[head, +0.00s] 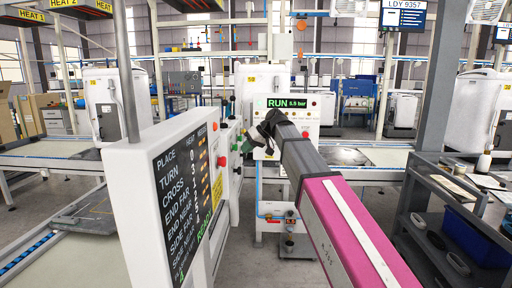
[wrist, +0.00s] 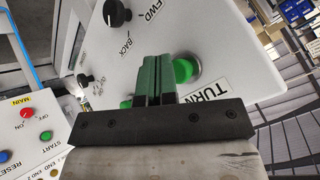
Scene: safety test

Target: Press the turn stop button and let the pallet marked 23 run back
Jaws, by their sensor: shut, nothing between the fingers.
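My gripper (wrist: 153,60) is shut and empty, its green fingers pointing at a white control panel (wrist: 225,35). Right beside the fingertips is a round green button (wrist: 184,70), above a label reading TURN (wrist: 208,90). I cannot tell whether the fingers touch it. Part of another green piece shows left of the fingers. A black knob (wrist: 117,13) marked FWD and BACK is on the same panel. In the head view my gripper (head: 262,134) is at the panel behind the status board. I cannot make out a turn stop button or a pallet number 23.
The white status board (head: 150,190) stands close on the left, listing TURN, CROSS and other places. A dark pallet (head: 90,212) lies on the left conveyor, another (head: 345,157) beyond my arm. A dark shelf cart (head: 440,215) stands right.

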